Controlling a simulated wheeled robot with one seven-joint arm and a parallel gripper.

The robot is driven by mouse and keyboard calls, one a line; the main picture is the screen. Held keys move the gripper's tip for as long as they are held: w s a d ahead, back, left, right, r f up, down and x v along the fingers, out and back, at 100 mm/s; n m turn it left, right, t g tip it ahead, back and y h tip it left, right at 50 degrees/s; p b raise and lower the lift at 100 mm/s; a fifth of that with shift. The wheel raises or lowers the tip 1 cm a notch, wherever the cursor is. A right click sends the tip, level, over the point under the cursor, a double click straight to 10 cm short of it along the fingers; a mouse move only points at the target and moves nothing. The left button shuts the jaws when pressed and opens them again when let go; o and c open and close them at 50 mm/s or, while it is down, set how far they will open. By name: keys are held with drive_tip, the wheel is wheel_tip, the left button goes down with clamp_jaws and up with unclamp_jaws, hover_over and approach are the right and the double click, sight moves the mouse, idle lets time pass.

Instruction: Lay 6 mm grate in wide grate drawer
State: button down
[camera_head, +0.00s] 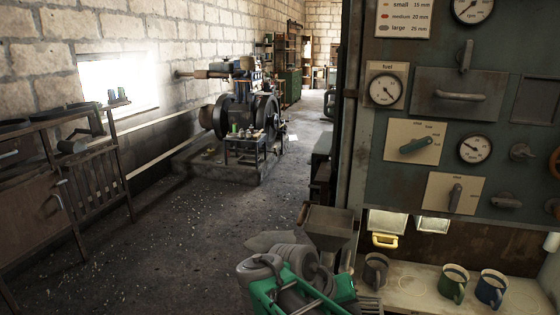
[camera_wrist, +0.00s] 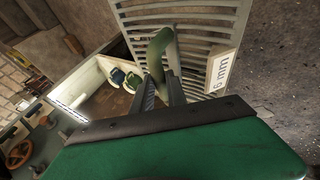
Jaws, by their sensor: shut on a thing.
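My gripper (camera_wrist: 163,88) is shut on the green handle (camera_wrist: 158,50) of a slatted metal grate (camera_wrist: 203,50) in the wrist view. A pale label (camera_wrist: 222,72) on the grate's edge reads 6 mm, upside down in the picture. The grate hangs clear of the floor, beyond the fingertips. In the head view my green and grey wrist is at the bottom centre, and a slatted edge (camera_head: 370,304) shows beside it, partly cut off. I cannot pick out the wide grate drawer with certainty in either view.
A hopper-like box (camera_head: 330,222) stands left of the shelf. The floor at left is open.

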drive_tip(key=r+p, duration=0.2)
drive_tip(key=s+r+p, duration=0.1)
drive_tip(key=r+p, duration=0.1)
drive_tip(key=r, duration=0.1)
drive_tip(key=s+r+p, duration=0.1)
drive_tip(key=r+p, duration=0.1)
drive_tip(key=r, duration=0.1)
drive_tip(key=shift+s+r+p, duration=0.15)
drive_tip(key=shift+r+p, duration=0.3)
drive_tip(key=shift+p, duration=0.25)
drive_tip(key=shift+f, duration=0.15)
